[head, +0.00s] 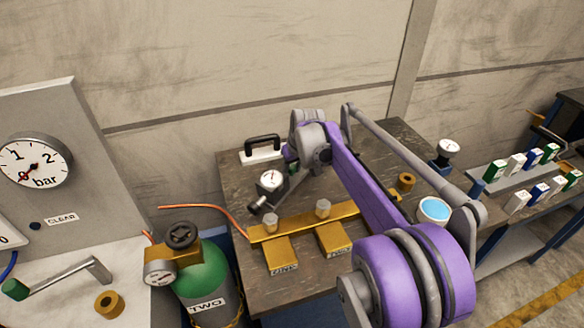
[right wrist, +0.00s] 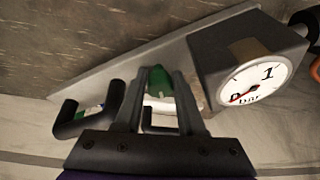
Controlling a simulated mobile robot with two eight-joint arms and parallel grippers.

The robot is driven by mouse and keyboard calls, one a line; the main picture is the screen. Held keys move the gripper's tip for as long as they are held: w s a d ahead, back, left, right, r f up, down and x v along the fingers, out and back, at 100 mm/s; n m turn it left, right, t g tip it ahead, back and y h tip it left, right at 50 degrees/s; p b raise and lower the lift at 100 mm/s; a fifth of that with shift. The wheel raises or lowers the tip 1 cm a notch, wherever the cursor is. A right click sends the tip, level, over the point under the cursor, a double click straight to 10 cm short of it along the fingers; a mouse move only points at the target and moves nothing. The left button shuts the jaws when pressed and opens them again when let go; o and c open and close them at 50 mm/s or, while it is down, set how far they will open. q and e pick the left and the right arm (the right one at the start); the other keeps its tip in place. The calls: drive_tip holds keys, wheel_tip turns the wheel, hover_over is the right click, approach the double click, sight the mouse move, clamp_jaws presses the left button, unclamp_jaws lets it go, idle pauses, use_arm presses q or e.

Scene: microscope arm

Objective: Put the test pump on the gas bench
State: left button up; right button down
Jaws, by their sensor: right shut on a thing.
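The test pump, a dark grey body with a white round gauge (head: 270,181), is over the dark-topped table (head: 235,190) in the middle of the head view. My right gripper (head: 291,160), on the purple arm, is at the pump's far right side, partly hidden by its own wrist. In the right wrist view its fingers (right wrist: 158,95) are shut on a green grip (right wrist: 160,82) of the pump. The pump's gauge (right wrist: 254,82) is beside them, its needle near 0. Whether the pump touches the table is unclear. My left gripper is not in view.
A black handle on a white base (head: 262,150) stands behind the pump. A brass bar (head: 305,220) with labelled blocks lies in front. A green cylinder marked TWO (head: 207,275) and a large-gauge panel (head: 75,120) are left. A side bench (head: 530,195) with several coloured blocks is right.

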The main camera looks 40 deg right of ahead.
drive_tip(key=shift+a+f, duration=0.15)
drive_tip(key=shift+f, duration=0.25)
drive_tip(key=shift+c, duration=2.1)
unclamp_jaws()
